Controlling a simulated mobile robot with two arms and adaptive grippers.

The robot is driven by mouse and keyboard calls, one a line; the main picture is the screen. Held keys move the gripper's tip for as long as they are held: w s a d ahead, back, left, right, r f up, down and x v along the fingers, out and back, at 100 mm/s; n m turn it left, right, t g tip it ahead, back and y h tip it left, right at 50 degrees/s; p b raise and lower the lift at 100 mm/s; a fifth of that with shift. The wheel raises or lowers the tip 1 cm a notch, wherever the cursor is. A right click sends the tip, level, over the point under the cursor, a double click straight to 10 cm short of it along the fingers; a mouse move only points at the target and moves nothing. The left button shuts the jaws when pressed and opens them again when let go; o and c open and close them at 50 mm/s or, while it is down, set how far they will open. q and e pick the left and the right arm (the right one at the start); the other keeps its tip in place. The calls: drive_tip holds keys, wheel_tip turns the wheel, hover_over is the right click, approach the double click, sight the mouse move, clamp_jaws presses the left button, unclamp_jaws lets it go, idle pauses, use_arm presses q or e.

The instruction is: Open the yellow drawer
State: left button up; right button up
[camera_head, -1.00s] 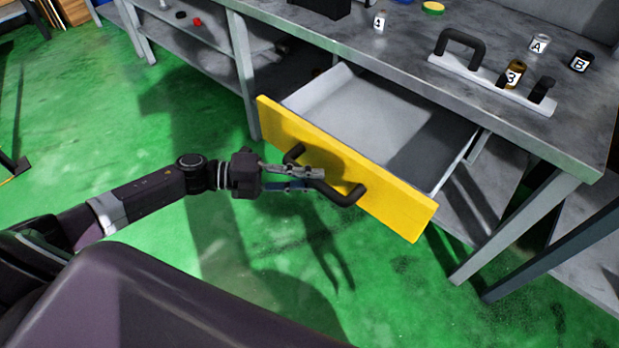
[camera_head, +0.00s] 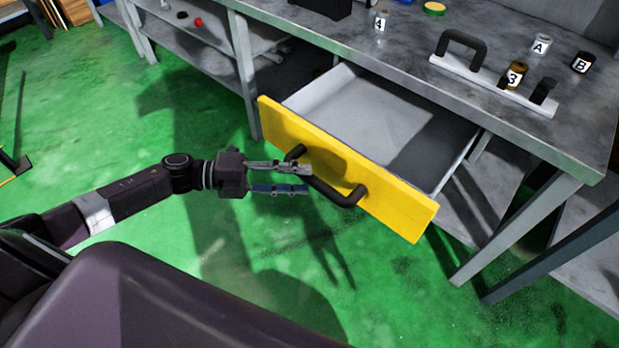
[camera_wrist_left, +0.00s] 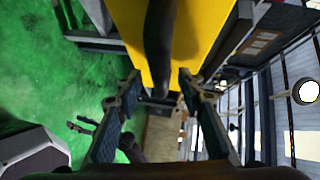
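The yellow drawer (camera_head: 385,205) stands pulled out from under the grey workbench, and its empty grey inside shows. Its black handle (camera_head: 345,197) is on the yellow front. My left gripper (camera_head: 307,180) is open beside the left part of the handle, with its two fingers apart. In the left wrist view, the handle (camera_wrist_left: 160,50) runs up between the spread fingers (camera_wrist_left: 157,90) and the yellow front (camera_wrist_left: 205,30) lies behind it. I cannot tell whether a finger touches the handle. My right gripper is not in view.
The workbench top (camera_head: 400,50) holds a white rail with a black handle (camera_head: 462,45), and labelled jars including a brown one (camera_head: 516,74), a white one (camera_head: 541,44) and a black one (camera_head: 581,62). The green floor (camera_head: 130,100) left of the drawer is clear.

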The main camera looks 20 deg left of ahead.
use_arm(q)
drive_tip(key=v, duration=0.9)
drive_tip(key=shift+d, duration=0.15)
